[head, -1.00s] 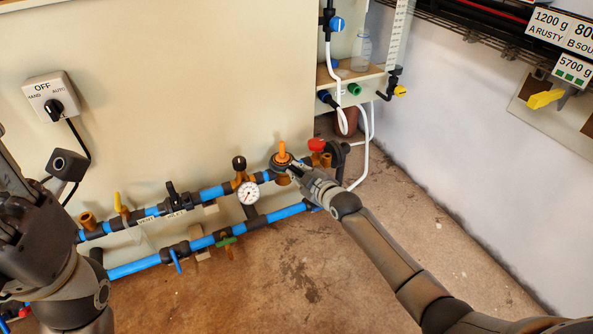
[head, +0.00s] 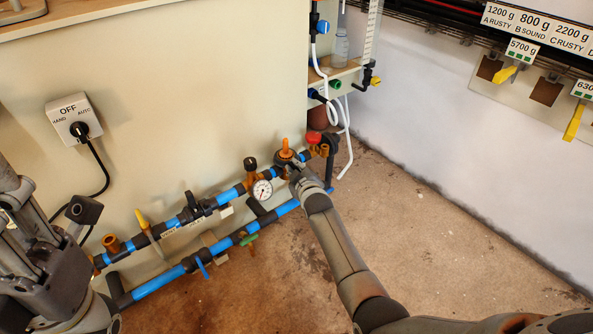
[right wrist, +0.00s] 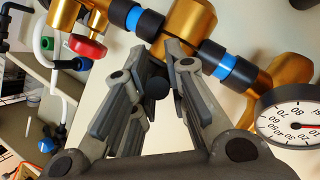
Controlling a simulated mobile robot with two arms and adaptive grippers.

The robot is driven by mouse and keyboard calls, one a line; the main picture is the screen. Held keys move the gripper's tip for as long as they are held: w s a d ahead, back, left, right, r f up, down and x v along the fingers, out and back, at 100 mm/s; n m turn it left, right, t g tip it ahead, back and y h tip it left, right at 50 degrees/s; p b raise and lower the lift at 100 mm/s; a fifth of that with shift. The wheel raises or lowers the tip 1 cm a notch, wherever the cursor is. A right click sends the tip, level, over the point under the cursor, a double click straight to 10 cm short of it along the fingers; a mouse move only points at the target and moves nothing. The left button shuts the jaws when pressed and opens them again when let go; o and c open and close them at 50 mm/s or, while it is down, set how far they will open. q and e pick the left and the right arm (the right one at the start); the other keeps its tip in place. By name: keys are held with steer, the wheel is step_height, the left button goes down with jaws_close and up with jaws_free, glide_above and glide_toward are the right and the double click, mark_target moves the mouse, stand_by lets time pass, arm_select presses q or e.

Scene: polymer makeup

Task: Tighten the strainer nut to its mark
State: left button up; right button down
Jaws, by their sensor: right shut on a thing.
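The strainer seems to be the brass fitting with an orange pointer (head: 286,146) on the upper blue pipe line. My right gripper (head: 296,174) is at this fitting, on its near side, and hides part of it. In the right wrist view, the fingers (right wrist: 155,92) are on either side of a dark round part (right wrist: 157,81) below a brass body (right wrist: 190,28). I take that part for the strainer nut; the gripper is shut on it. No mark is readable there. My left arm (head: 50,270) is at the left edge; its finger opening cannot be made out.
A pressure gauge (head: 262,190) stands just left of the right gripper, close to it. A red knob (head: 313,138) is just right of the fitting. A lower blue pipe (head: 160,282) runs below. The floor (head: 430,230) to the right is clear.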

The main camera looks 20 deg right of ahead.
steer(key=shift+a+f, duration=0.1)
stand_by(0.4)
steer(key=c, duration=1.4)
jaws_free()
steer(key=shift+c, duration=0.2)
steer(key=v, duration=1.2)
steer(key=shift+a, duration=0.1)
